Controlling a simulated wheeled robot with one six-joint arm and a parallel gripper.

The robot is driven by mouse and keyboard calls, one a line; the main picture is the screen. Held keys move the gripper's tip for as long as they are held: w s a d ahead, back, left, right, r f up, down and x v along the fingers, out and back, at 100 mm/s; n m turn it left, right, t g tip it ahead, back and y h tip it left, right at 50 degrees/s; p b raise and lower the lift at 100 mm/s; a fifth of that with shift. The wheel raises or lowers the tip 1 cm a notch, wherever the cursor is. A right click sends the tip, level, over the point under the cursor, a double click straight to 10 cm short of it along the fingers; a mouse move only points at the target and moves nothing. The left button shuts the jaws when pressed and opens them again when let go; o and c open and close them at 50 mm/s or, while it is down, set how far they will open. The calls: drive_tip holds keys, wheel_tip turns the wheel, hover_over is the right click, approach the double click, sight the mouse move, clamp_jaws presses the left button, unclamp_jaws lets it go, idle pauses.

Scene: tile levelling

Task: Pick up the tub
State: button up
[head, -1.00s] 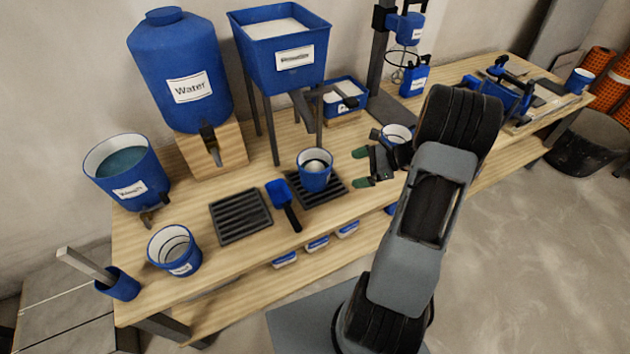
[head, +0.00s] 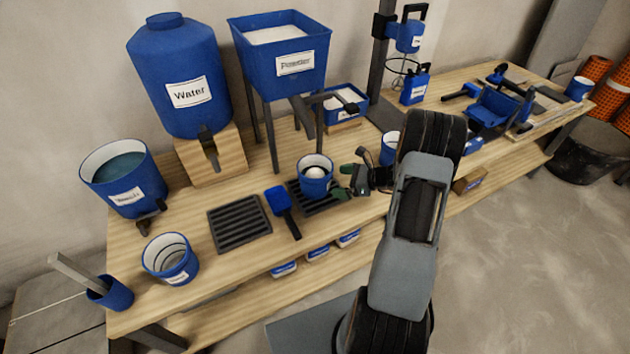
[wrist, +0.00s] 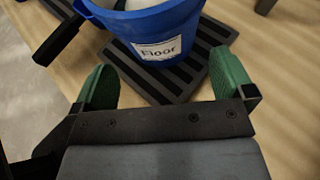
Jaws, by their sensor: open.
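A blue tub (head: 314,178) with white contents stands upright on a dark slatted grate below the powder hopper. In the wrist view the tub (wrist: 158,38) is just ahead of my gripper, and its label reads "Floor". My gripper (head: 350,176) has green fingertips and is just right of the tub in the head view. In the wrist view my gripper (wrist: 163,80) is open, with its fingertips spread on the tub's near side and nothing between them. The tub's top is cut off in the wrist view.
A blue scoop (head: 278,200) with a black handle lies left of the tub, beside an empty grate (head: 239,222). The powder hopper (head: 280,65) stands on legs behind. Another blue tub (head: 171,258) is at the front left. A further blue container (head: 388,150) is partly hidden behind my arm.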

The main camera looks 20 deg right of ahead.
sight(329, 183)
drive_tip(key=shift+x, duration=2.35)
drive_tip(key=shift+s, duration=0.1)
drive_tip(key=shift+c, duration=0.2)
drive_tip(key=c, duration=1.1)
drive_tip(key=shift+c, duration=0.9)
drive_tip(key=shift+r, duration=0.1)
